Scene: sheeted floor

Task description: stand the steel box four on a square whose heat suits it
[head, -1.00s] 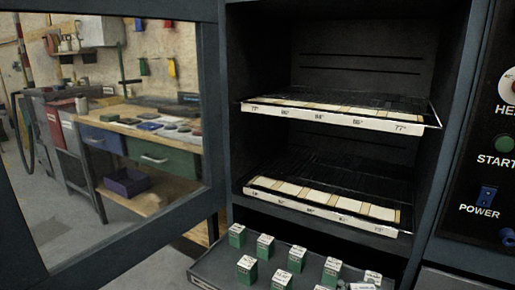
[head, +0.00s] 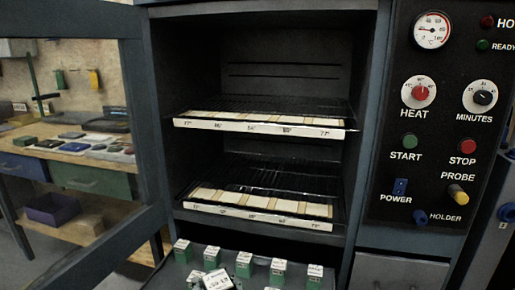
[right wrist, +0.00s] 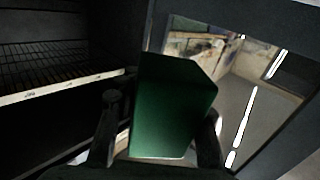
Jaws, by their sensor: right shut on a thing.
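My right gripper (right wrist: 162,118) is shut on a green box (right wrist: 172,105), one finger on each side, in the right wrist view. A box with a white labelled top (head: 217,281), apparently the held one, shows tilted at the bottom of the head view; its label is too small to read. The oven's upper rack (head: 262,124) and lower rack (head: 257,213) each carry a row of pale squares along the front. The upper strip has heat figures, with 77 at both ends; the lower figures are hard to read. No box stands on these squares. My left gripper is out of view.
Several similar green boxes (head: 243,266) stand on a dark tray (head: 166,274) below the opening. The open glazed door (head: 140,130) is at the left and the control panel (head: 440,120) at the right. Both shelves have free room.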

